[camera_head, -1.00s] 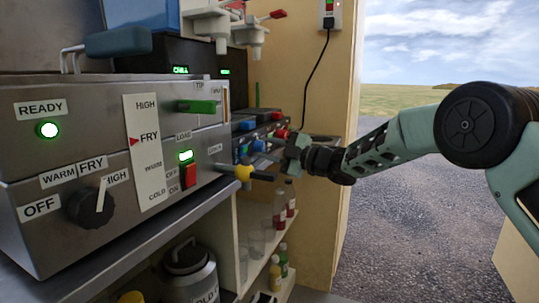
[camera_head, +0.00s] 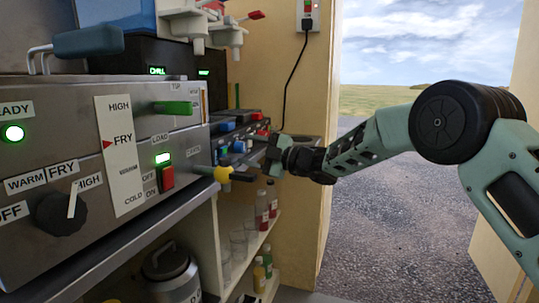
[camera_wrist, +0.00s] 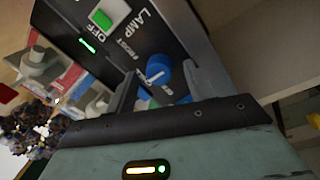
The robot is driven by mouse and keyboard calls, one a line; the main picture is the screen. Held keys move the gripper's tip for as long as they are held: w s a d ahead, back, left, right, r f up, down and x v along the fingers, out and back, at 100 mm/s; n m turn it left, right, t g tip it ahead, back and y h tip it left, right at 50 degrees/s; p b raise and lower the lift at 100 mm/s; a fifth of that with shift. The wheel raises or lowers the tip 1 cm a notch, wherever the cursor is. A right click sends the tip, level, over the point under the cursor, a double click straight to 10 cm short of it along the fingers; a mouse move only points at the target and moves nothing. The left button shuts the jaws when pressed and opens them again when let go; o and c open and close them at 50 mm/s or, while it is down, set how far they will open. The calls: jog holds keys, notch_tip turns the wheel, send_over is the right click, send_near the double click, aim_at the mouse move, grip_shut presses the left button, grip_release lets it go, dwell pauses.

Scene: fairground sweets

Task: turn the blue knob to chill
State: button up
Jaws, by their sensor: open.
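In the wrist view a round blue knob (camera_wrist: 158,71) with a pale pointer line sits on a dark panel, close to small lettering that reads FROST. My gripper (camera_wrist: 164,80) is open, with one finger on each side of the knob in the picture; I cannot tell whether either touches it. In the head view my gripper (camera_head: 270,152) is at the far end of the counter, just right of a row of small blue and red controls (camera_head: 238,146). Its fingers are too small there to read. A green CHILL readout (camera_head: 157,71) glows on a black unit.
In the wrist view a green switch (camera_wrist: 102,19) is beside OFF and LAMP labels. In the head view a steel fryer (camera_head: 110,160) with a black dial (camera_head: 61,208) fills the left. Bottles (camera_head: 262,210) stand on shelves below.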

jog(key=p+v, duration=0.1)
jog(key=v, duration=1.6)
jog(key=shift+p, duration=0.35)
jog(key=shift+d, duration=0.1)
